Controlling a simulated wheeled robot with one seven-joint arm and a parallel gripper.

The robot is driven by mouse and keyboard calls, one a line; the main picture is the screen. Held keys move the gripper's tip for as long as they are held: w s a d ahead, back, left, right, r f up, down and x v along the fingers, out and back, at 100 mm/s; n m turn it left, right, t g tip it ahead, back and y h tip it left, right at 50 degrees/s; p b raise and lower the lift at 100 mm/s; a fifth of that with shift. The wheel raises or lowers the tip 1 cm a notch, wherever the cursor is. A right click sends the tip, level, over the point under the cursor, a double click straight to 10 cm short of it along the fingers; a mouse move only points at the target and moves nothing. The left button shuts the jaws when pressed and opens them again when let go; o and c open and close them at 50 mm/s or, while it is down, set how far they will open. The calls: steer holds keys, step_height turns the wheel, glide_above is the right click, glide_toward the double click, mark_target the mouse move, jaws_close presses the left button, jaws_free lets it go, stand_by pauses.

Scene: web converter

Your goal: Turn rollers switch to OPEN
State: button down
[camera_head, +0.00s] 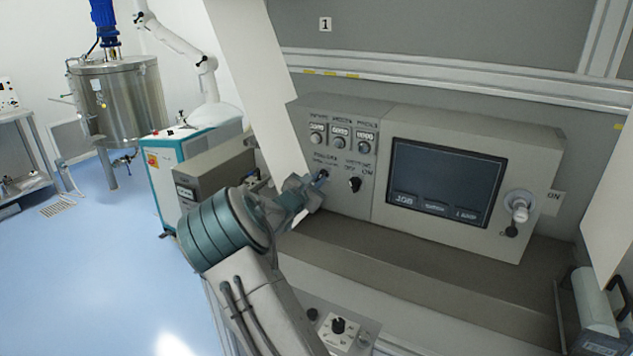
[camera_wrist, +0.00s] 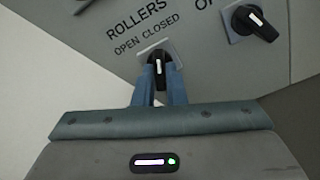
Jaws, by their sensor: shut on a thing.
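The rollers switch (camera_wrist: 158,68) is a black knob with a white line, below the label "ROLLERS OPEN CLOSED" in the wrist view. Its white line looks about upright in that view, tilted little to either side. My gripper (camera_wrist: 160,82) has its two blue-grey fingers closed around the knob, one on each side. In the head view my gripper (camera_head: 318,182) reaches the grey control panel (camera_head: 365,215) at the lower left, and its fingers mostly hide the rollers switch there.
A second black knob (camera_wrist: 254,22) sits just right of the rollers switch and also shows in the head view (camera_head: 354,184). Small dials line the panel above. A dark screen (camera_head: 446,184) and a white knob (camera_head: 519,206) are to the right. A ledge runs below.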

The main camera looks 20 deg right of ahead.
steer(key=n+p, duration=0.1)
steer(key=n, duration=0.5)
steer(key=shift+p, duration=0.3)
steer(key=shift+n+p, duration=1.15)
steer(key=shift+n, duration=1.15)
steer(key=c, duration=1.5)
jaws_free()
steer(key=b+v, duration=0.3)
steer(key=v, duration=1)
steer(key=shift+s+a, duration=0.25)
steer(key=shift+a, duration=0.05)
